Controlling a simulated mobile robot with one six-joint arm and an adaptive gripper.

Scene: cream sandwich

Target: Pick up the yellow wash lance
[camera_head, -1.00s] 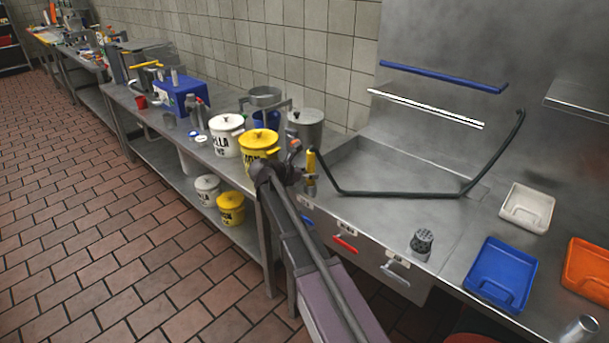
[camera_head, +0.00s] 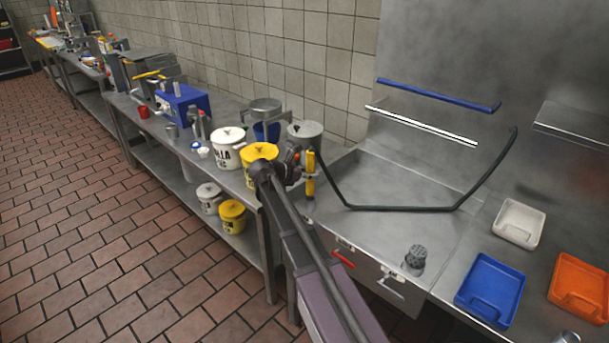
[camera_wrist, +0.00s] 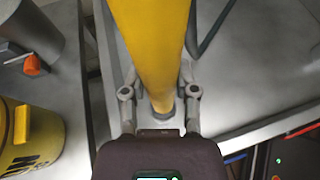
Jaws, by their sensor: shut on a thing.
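The yellow wash lance (camera_head: 310,176) is upright at the left front of the sink basin in the head view, with a dark hose (camera_head: 400,208) running from it. My gripper (camera_head: 297,172) is at the lance, at the end of my arm. In the wrist view the lance (camera_wrist: 153,45) fills the upper middle. My gripper's fingers (camera_wrist: 160,100) stand on both sides of it and are shut on it. The fingertips are partly hidden behind the lance. Whether its lower end touches the counter I cannot tell.
A yellow lidded pot (camera_head: 259,152) and a white lidded pot (camera_head: 229,148) stand close left of my gripper. A steel sink basin (camera_head: 350,235) lies to the right. A blue tray (camera_head: 490,288), an orange tray (camera_head: 580,285) and a white tray (camera_head: 519,222) sit further right.

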